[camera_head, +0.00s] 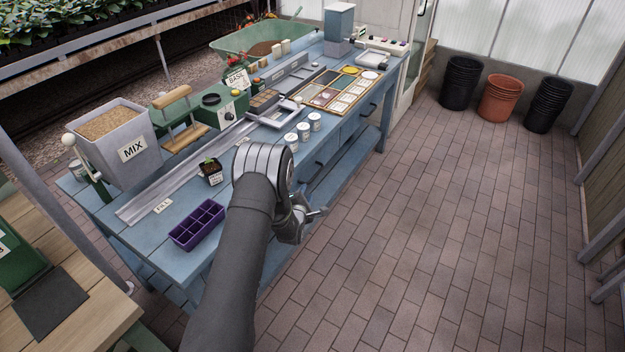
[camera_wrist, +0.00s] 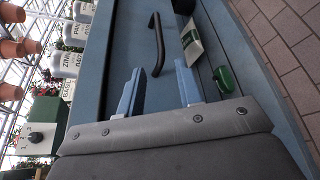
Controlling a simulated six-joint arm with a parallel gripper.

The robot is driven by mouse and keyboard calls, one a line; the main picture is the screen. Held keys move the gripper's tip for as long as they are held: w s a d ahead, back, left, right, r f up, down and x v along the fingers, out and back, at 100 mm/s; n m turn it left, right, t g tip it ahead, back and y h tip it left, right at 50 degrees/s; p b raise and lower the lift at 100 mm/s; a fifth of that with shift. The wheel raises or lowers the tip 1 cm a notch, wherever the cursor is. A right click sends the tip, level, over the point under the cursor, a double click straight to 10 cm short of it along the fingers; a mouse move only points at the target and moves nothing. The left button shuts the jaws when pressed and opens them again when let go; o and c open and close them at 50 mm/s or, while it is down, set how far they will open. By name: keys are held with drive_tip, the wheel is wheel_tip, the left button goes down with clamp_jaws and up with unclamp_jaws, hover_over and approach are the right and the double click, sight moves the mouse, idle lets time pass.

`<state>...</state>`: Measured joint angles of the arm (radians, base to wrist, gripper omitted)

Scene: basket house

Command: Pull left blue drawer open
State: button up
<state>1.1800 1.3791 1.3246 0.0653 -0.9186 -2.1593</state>
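The blue workbench has drawers along its front side. In the head view a blue drawer front (camera_head: 330,152) with a dark handle (camera_head: 319,163) shows just beyond my gripper (camera_head: 314,212), and its face looks flush with the bench. In the wrist view a blue drawer front (camera_wrist: 125,35) carries a black bar handle (camera_wrist: 156,45). My gripper also shows there (camera_wrist: 160,82), with its two blue fingers apart and nothing held between them. The handle's near end lies between the fingertips in the picture; I cannot tell its depth from them. My arm hides the bench's near front.
The blue bench top (camera_head: 140,238) holds a purple tray (camera_head: 198,226), a potted seedling (camera_head: 211,172), white pots (camera_head: 291,142) and a MIX bin (camera_head: 115,135). A green object (camera_wrist: 223,79) shows beside the drawer front. The brick floor (camera_head: 450,220) to the right is clear.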

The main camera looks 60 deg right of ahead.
sight(313, 177)
drive_tip(key=x, duration=1.1)
drive_tip(key=shift+w+f, duration=0.1)
clamp_jaws()
